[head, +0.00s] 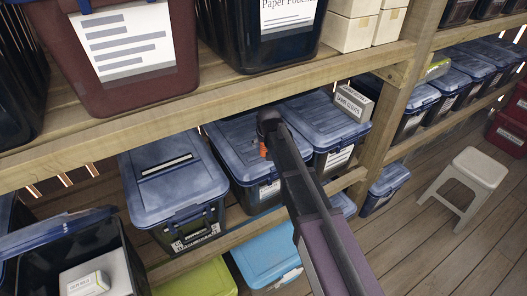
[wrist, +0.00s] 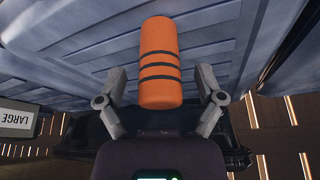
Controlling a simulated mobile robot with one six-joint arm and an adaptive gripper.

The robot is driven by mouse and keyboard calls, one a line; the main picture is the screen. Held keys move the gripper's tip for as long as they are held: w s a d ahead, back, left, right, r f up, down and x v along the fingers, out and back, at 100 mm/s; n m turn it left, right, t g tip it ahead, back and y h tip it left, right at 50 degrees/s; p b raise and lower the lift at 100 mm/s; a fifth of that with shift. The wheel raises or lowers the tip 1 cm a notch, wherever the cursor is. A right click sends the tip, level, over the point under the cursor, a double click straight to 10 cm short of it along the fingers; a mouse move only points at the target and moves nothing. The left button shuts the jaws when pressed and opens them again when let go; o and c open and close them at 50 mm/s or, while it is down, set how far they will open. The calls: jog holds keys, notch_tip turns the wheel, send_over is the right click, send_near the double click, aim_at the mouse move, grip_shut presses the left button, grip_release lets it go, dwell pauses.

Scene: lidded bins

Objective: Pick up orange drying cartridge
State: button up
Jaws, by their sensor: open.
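The orange drying cartridge (wrist: 160,62) is a cylinder with dark bands. In the wrist view it lies on a blue bin lid (wrist: 70,65), its near end between my gripper's fingers. My gripper (wrist: 161,85) is open, with one finger on each side of the cartridge and a gap showing at both sides. In the head view only a small orange bit of the cartridge (head: 263,151) shows beside my arm's end, on the middle blue-lidded bin (head: 232,138). My arm hides the rest of it there.
Blue-lidded bins stand to the left (head: 172,184) and right (head: 325,120) on the same shelf. A wooden shelf board (head: 200,108) with bins runs above. A small grey box (head: 353,103) sits on the right lid. A white stool (head: 468,178) stands on the floor.

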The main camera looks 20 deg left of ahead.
jog(key=shift+w+f, duration=0.1)
jog(key=shift+f, duration=0.25)
jog(key=shift+c, duration=0.2)
jog(key=shift+r, duration=0.1)
grip_shut()
